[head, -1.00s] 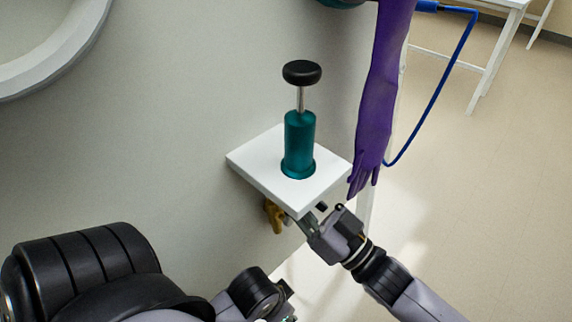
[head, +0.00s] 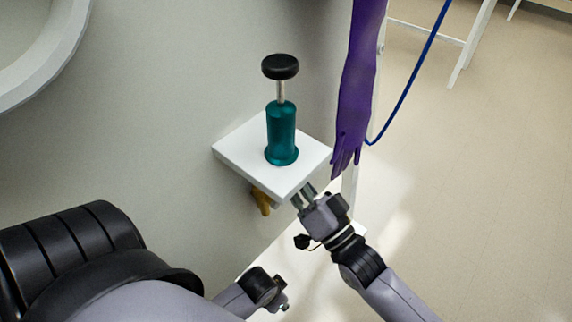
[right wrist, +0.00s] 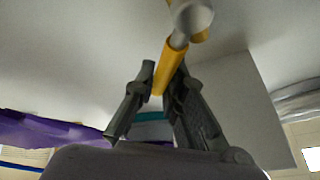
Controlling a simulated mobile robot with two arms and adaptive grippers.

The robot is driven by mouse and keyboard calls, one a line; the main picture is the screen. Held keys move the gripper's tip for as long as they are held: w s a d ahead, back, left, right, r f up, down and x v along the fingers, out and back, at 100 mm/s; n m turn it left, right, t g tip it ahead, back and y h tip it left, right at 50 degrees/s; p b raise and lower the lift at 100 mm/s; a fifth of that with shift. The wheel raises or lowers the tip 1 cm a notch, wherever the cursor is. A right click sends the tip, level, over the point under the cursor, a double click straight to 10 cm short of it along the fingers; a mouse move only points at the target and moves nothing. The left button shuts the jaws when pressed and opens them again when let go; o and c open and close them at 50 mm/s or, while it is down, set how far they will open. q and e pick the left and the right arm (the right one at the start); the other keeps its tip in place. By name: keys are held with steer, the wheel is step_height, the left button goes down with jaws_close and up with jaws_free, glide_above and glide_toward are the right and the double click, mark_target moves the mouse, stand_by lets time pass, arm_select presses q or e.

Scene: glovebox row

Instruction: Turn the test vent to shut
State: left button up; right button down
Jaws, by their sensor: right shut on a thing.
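The test vent is a yellow lever (head: 262,201) under a white shelf (head: 240,160) on the grey wall. In the head view only its lower part shows below the shelf. My right gripper (head: 303,197) reaches under the shelf's front right edge, and its fingertips are partly hidden. In the right wrist view the yellow lever (right wrist: 172,62) runs down from a pale round pipe end (right wrist: 193,18) to between my right fingers (right wrist: 158,100), which are shut on it. Part of my left arm's end (head: 268,291) shows low in the head view; its fingers cannot be made out.
A teal cylinder with a black knob (head: 281,135) stands upright on the shelf. A purple glove (head: 352,100) hangs close to the right of the shelf, near my right gripper. A blue hose (head: 412,75) hangs farther right. Open floor (head: 470,200) lies right.

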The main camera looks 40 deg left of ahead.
stand_by(0.3)
steer(key=c, duration=1.6)
jaws_free()
steer(key=shift+c, duration=0.2)
steer(key=v, duration=1.2)
